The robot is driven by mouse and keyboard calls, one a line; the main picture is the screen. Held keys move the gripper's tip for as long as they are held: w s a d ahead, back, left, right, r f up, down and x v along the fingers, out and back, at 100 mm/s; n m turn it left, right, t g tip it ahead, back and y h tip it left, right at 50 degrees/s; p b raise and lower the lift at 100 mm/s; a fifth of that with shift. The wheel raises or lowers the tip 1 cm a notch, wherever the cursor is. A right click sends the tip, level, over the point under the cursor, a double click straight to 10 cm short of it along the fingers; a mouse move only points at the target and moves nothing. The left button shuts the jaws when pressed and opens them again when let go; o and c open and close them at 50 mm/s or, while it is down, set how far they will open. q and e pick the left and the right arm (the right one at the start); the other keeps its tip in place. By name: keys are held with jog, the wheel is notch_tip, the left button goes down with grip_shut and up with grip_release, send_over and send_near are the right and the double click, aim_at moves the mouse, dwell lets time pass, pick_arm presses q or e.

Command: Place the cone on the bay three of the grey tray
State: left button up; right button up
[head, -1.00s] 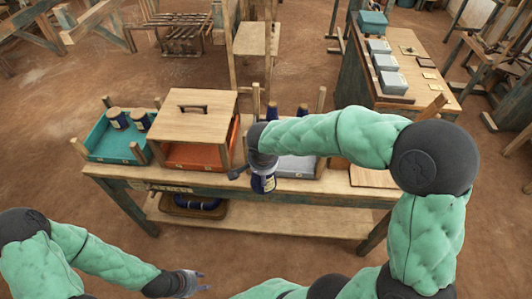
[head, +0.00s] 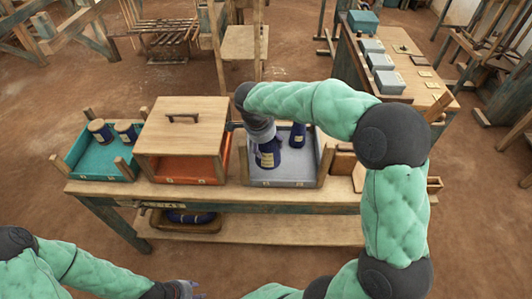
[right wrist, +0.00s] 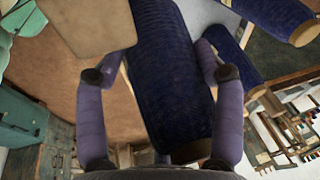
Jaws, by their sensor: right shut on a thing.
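My right gripper (head: 262,134) is shut on a dark blue yarn cone (head: 268,154), held over the front left part of the grey tray (head: 283,181). I cannot tell whether the cone touches the tray floor. In the right wrist view the held cone (right wrist: 165,75) lies between the two purple fingers and looks tilted. A second blue cone (head: 297,136) stands in the tray, behind and right of the held one; a blue cone also shows at upper right in the right wrist view (right wrist: 268,16). My left gripper (head: 188,289) is at the bottom edge, partly cut off, empty and apparently open.
A wooden box with a handled lid (head: 183,124) and orange front stands left of the grey tray. Further left, a teal tray (head: 82,158) holds two cones. A dark basket (head: 183,222) sits on the lower shelf. Corner posts rise around the grey tray.

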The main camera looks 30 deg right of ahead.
jog(key=w+f, duration=0.1)
jog(key=w+d+f, duration=0.1)
jog(key=f, duration=0.1)
jog(key=w+d+f+b, duration=0.1)
jog(key=f, duration=0.1)
jog(key=shift+w+f, duration=0.1)
jog(key=shift+w, duration=0.2)
notch_tip(320, 180, down, 4)
jog(key=shift+w+r+b, duration=0.15)
jog(key=shift+b, duration=0.75)
jog(key=shift+r, duration=0.1)
jog(key=o, duration=1.1)
jog(key=shift+c, duration=0.2)
